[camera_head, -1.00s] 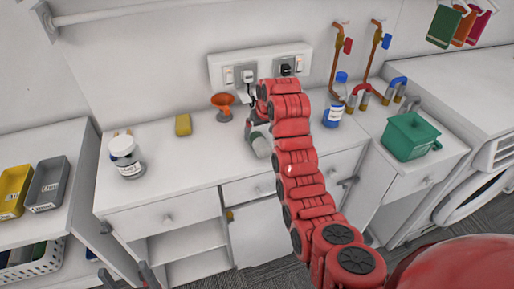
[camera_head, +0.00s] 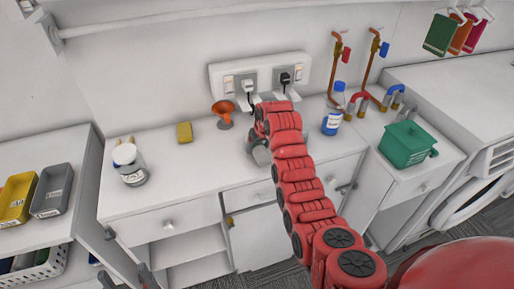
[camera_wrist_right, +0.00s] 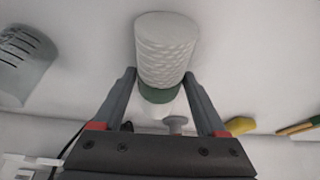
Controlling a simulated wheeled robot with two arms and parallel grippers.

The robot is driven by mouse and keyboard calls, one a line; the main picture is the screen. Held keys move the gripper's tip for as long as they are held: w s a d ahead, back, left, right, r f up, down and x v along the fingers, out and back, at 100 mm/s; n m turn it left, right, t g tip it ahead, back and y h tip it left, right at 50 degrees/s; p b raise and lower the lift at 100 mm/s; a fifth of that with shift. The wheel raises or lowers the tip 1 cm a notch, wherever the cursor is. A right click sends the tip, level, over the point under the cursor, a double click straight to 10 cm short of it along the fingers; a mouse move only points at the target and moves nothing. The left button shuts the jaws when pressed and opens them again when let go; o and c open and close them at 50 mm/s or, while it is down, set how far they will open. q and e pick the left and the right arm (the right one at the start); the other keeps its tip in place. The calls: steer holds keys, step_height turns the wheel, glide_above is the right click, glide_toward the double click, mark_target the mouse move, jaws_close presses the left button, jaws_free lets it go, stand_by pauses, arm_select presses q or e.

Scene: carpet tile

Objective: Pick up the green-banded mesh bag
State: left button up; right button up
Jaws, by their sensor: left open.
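The green-banded mesh bag is a pale, ribbed cylinder (camera_wrist_right: 167,48) with a green band at its lower end in the right wrist view. In the head view its grey end (camera_head: 261,156) shows on the counter beside my red right arm, which hides the rest. My right gripper (camera_wrist_right: 160,76) has one finger on each side of the bag near the band; I cannot tell whether the fingers press on it. My left gripper (camera_head: 126,277) is open and empty at the lower left of the head view, well away from the bag.
On the counter (camera_head: 190,185) stand a white-lidded jar (camera_head: 130,165), a yellow sponge (camera_head: 184,132), an orange funnel (camera_head: 223,113) and a blue-labelled bottle (camera_head: 332,122). A grey slotted container (camera_wrist_right: 25,62) is beside the bag. Sockets (camera_head: 262,80) are behind.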

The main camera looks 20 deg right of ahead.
steer(key=c, duration=1)
steer(key=shift+r, duration=0.1)
